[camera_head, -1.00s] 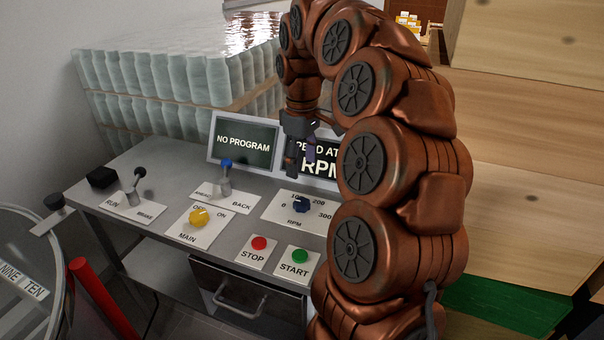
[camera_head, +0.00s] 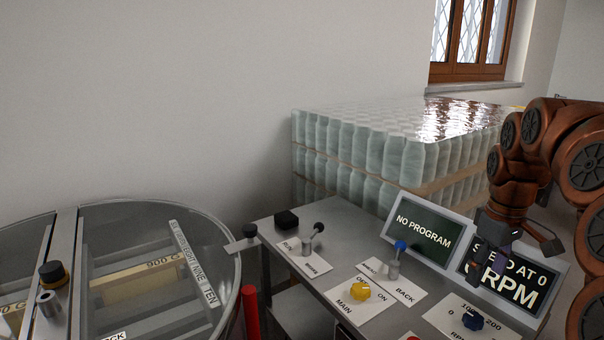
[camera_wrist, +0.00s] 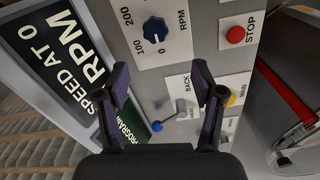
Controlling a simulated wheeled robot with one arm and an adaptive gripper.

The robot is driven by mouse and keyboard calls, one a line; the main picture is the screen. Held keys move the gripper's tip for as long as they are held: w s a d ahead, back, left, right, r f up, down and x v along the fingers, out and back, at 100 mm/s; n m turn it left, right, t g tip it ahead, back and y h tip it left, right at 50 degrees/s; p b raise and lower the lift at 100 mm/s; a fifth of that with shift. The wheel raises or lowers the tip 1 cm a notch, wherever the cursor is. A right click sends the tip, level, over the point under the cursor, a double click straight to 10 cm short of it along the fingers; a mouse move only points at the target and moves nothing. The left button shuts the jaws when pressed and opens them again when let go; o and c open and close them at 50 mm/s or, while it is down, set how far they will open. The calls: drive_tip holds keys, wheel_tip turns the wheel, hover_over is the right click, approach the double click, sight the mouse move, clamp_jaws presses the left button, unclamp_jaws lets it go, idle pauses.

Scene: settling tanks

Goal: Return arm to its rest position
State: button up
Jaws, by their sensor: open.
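My gripper (camera_head: 497,262) is open and empty. In the head view it hangs above the control panel (camera_head: 337,275), in front of the screen reading "SPEED AT 0 RPM" (camera_head: 541,283), and hides part of it. My copper-coloured arm (camera_head: 580,160) curves in from the right edge and is partly out of frame. In the wrist view the two purple-padded fingers (camera_wrist: 160,100) stand apart. Between and beyond them show the blue RPM knob (camera_wrist: 154,29) and the blue-tipped lever (camera_wrist: 158,126), with a gap to the fingers.
A yellow MAIN knob (camera_head: 360,291) and a black-knobbed RUN/BRAKE lever (camera_head: 318,228) sit on the panel. A round glass-covered tank (camera_head: 205,215) is at the lower left. Stacked wrapped bottles (camera_head: 370,155) stand behind the panel. A red post (camera_head: 250,312) stands between tank and panel.

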drive_tip(key=s+a+r+p, duration=0.2)
drive_tip(key=s+a+p, duration=0.15)
drive_tip(key=a, duration=0.45)
drive_tip(key=s+a+f+m+p, duration=0.1)
drive_tip(key=s+a+p, duration=0.1)
drive_tip(key=s+a, duration=0.2)
drive_tip(key=s+a+f+m+g+p, duration=0.1)
drive_tip(key=s+a, duration=0.3)
drive_tip(key=s, duration=0.7)
drive_tip(key=s+a+f+m+p, duration=0.1)
drive_tip(key=s+a+f+p, duration=0.1)
drive_tip(key=s+a, duration=0.3)
drive_tip(key=s, duration=0.2)
drive_tip(key=shift+s+f+m+g+p, duration=0.3)
drive_tip(key=shift+f+m+g+p, duration=0.05)
drive_tip(key=shift+m+g+p, duration=0.05)
